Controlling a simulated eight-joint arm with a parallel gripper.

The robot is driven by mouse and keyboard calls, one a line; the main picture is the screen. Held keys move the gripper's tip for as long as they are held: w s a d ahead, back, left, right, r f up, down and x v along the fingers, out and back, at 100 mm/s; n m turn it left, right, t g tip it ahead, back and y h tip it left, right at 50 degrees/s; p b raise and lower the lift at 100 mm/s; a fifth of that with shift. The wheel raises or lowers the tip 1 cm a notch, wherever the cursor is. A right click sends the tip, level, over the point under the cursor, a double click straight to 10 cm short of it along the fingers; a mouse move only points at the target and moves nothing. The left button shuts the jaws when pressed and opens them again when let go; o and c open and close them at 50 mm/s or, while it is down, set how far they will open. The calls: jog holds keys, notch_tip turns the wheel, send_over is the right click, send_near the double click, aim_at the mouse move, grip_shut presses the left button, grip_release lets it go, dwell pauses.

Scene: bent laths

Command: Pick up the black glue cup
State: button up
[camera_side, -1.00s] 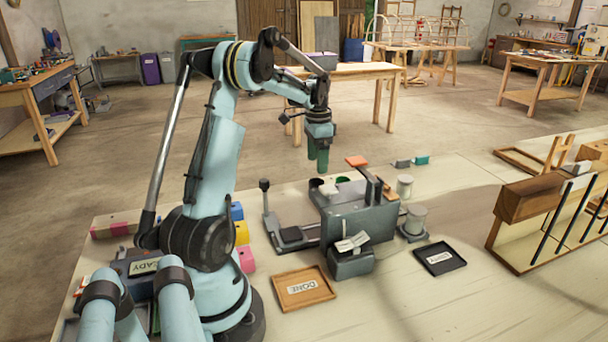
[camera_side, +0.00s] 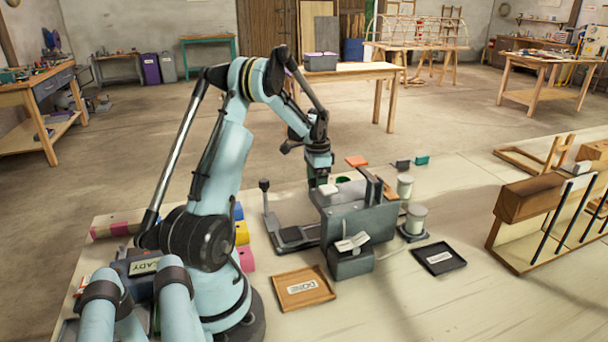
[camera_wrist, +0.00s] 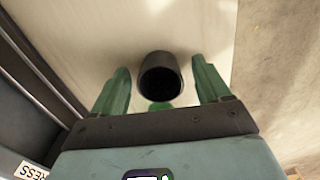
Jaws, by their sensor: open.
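The black glue cup (camera_wrist: 160,76) is a dark round open cup in the middle of the wrist view, standing on the pale tabletop. My gripper (camera_wrist: 160,68) is open, with one green finger on each side of the cup. A gap shows between each finger and the cup wall, so it is not gripped. A bit of green shows just below the cup; I cannot tell what it belongs to. In the side view my gripper (camera_side: 318,176) points down behind the grey press, and the cup is hidden there.
The grey press (camera_side: 355,225) stands close in front of my gripper. An orange block (camera_side: 356,161) lies behind. The DONE tray (camera_side: 304,300) and a black tray (camera_side: 440,258) lie nearer the camera.

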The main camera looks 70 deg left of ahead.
jog(key=c, duration=1.1)
